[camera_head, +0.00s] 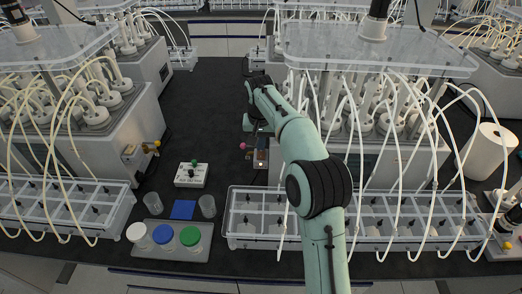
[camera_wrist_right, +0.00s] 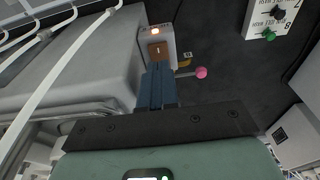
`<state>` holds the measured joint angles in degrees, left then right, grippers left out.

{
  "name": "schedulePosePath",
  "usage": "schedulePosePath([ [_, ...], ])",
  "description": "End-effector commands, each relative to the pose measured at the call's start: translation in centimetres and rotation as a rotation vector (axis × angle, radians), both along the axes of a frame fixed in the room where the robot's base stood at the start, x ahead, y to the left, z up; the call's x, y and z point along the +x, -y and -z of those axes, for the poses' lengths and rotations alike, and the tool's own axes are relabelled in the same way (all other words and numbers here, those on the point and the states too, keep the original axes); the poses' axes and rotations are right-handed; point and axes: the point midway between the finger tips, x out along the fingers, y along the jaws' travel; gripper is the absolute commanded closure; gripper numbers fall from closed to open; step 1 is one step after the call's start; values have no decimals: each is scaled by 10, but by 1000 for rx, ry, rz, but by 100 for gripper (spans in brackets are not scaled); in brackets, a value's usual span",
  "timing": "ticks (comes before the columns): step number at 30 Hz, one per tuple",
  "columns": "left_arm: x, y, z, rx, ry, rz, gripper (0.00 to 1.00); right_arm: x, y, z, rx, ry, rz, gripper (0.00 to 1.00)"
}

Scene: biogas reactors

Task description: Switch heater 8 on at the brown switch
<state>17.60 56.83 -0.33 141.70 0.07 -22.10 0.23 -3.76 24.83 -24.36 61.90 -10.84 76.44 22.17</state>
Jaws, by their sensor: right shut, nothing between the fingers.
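The brown switch (camera_wrist_right: 157,51) is on a small pale box (camera_wrist_right: 171,36) beside the reactor housing. A lamp (camera_wrist_right: 155,31) on the box beyond the switch glows orange-white. The box also shows in the head view (camera_head: 261,158), low at the reactor's left side. My right gripper (camera_wrist_right: 157,70) is shut and empty. Its fingertips lie just short of the brown switch in the wrist view; whether they touch it I cannot tell. In the head view my right gripper (camera_head: 250,123) points down, near the box and partly hidden by the arm. My left gripper is not in view.
A pink-knobbed lever (camera_wrist_right: 201,72) sticks out of the box. A white control box (camera_head: 192,174) with green and black knobs stands to the left. Reactors with hanging tubes (camera_head: 385,95) and bottle trays (camera_head: 400,222) crowd both sides. The dark bench between them (camera_head: 195,105) is mostly clear.

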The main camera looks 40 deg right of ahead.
Motion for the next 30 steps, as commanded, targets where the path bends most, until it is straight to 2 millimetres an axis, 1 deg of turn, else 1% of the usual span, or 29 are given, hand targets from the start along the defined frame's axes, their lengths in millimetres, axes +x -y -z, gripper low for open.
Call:
schedulePosePath([
  [1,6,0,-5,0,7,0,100,1,0,-8,0,4,1,100],
  [6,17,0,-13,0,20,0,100,2,0,-21,1,6,0,100],
  [15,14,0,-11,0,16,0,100,0,0,-38,1,1,0,100],
  [30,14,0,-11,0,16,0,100,0,0,-40,0,0,0,100],
])
